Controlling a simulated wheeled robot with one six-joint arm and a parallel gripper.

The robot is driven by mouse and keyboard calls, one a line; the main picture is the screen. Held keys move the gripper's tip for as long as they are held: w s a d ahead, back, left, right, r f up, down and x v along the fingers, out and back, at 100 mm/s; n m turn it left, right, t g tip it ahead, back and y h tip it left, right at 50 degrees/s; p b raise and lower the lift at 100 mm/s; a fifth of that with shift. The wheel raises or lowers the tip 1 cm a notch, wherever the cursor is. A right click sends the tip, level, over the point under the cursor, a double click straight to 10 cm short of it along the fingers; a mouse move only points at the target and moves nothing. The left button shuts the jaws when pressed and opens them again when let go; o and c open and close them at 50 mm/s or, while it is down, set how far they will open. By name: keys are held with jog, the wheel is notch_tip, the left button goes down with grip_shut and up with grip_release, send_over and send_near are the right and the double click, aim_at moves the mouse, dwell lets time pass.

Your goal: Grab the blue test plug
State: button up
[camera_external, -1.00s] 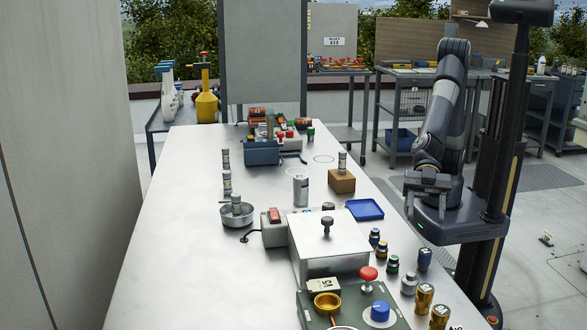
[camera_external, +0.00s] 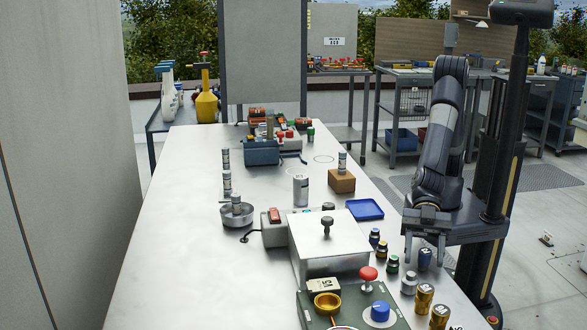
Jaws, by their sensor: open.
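A blue cylinder (camera_external: 424,261) stands on the right edge of the white table, beside a row of small plugs. A dark blue-topped plug (camera_external: 374,236) stands at the far end of that row. A round blue knob-like piece (camera_external: 380,310) sits on a light ring on the green panel (camera_external: 345,317) at the front. I cannot tell for certain which of these is the test plug. My gripper (camera_external: 425,254) is open and points down. In the picture its fingers lie to either side of the blue cylinder; their depth and any contact are unclear.
Gold-topped (camera_external: 382,250), green (camera_external: 392,265) and grey (camera_external: 408,283) plugs stand left of the blue cylinder, gold cans (camera_external: 424,298) in front. A metal lidded box (camera_external: 328,245) and blue tray (camera_external: 365,210) are further left.

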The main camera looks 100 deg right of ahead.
jog(key=shift+x, duration=1.4)
jog(key=c, duration=1.1)
